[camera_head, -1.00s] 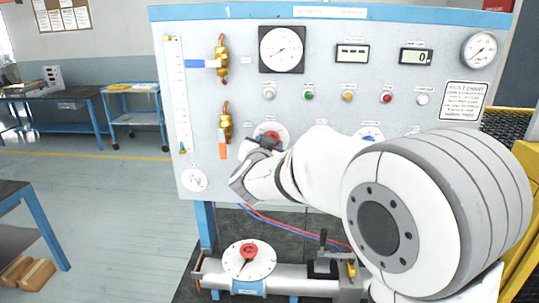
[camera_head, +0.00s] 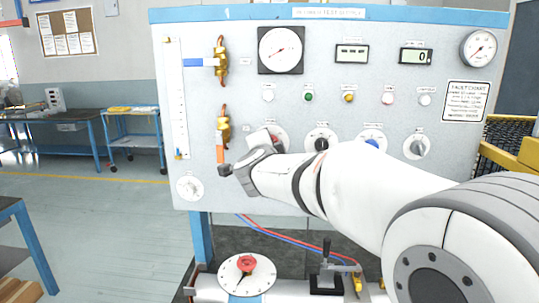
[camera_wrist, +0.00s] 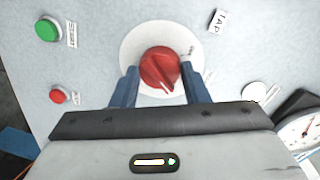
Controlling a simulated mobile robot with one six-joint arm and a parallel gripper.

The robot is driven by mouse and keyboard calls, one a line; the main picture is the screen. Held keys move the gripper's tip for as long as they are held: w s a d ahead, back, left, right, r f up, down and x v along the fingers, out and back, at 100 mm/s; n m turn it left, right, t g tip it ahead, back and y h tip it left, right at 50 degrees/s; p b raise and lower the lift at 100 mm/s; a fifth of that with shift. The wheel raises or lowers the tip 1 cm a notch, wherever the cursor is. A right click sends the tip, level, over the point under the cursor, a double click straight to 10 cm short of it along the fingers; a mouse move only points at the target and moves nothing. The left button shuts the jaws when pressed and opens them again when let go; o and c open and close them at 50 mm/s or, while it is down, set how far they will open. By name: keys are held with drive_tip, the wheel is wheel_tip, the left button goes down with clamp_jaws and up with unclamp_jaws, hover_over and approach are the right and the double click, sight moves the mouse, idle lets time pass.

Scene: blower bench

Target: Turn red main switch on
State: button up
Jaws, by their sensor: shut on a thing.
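The red main switch (camera_wrist: 160,66) is a round red knob with a white pointer line on a pale round plate, seen in the wrist view. The line points down and slightly right in that picture. My gripper (camera_wrist: 161,78) has its two blue fingers on either side of the knob and is shut on it. In the head view only a bit of the red switch (camera_head: 274,140) and its plate shows. My gripper (camera_head: 245,165) and wrist cover the rest there, and its fingertips are hidden.
Several dials, including a black knob (camera_head: 321,142) and a blue knob (camera_head: 373,143), sit to the right on the panel (camera_head: 220,20). An orange-handled valve (camera_head: 221,150) is close on the left.

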drive_tip(key=shift+f+m+b, duration=0.1)
drive_tip(key=shift+m+b, duration=0.3)
drive_tip(key=shift+m, duration=0.4)
drive_tip(key=o, duration=1)
drive_tip(key=s, duration=0.7)
drive_tip(key=shift+s+a+r, duration=0.1)
drive_tip(key=shift+s+r, duration=0.3)
drive_tip(key=shift+y, duration=0.3)
